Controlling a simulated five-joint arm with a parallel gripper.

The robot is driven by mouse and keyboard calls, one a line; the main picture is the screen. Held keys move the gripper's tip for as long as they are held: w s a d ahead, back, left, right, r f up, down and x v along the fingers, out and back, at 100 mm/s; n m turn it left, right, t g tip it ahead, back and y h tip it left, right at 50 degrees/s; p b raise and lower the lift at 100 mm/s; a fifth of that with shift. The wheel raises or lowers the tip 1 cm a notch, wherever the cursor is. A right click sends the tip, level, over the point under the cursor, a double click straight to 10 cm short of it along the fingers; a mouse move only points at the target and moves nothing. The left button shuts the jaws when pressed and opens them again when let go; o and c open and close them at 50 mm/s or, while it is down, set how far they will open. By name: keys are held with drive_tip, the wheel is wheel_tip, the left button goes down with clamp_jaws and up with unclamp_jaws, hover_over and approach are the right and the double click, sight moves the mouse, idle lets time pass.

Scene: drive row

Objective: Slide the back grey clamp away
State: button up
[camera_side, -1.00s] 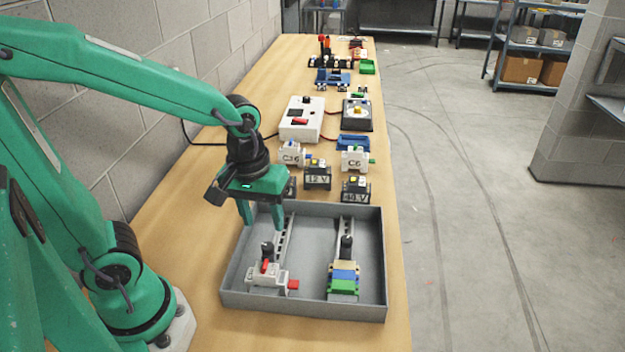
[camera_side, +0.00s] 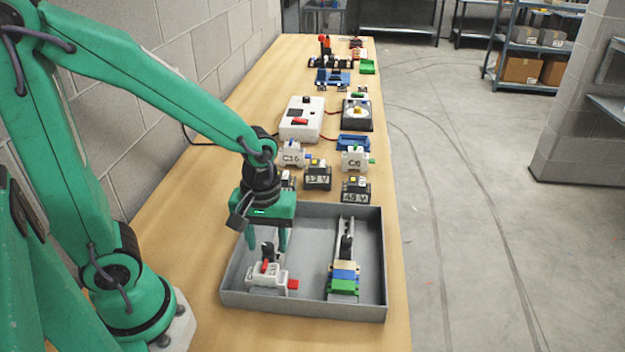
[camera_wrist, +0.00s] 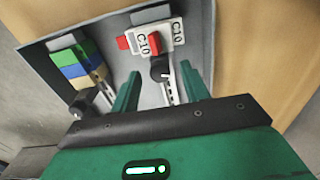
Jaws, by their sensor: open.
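The grey tray (camera_side: 303,305) holds two slotted rails. On the left rail a white C10 breaker (camera_side: 262,280) with red parts sits towards the near end; it also shows in the wrist view (camera_wrist: 155,38). Right behind it stands a clamp with a black knob (camera_wrist: 160,69). The clamp's grey body is mostly hidden under the knob. My gripper (camera_side: 267,246) is open above the left rail, pointing down. In the wrist view its fingers (camera_wrist: 161,72) lie to either side of the black knob, with no clear contact. A grey block (camera_wrist: 152,13) sits at the breaker's other end.
The right rail carries green, blue and tan blocks (camera_side: 344,276) with another black-knobbed clamp (camera_side: 346,247) behind them. Behind the tray stand labelled modules, among them a 48 V one (camera_side: 355,189). The tray floor between the rails is clear.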

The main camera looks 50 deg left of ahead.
drive_tip(key=shift+f, duration=2.4)
clamp_jaws()
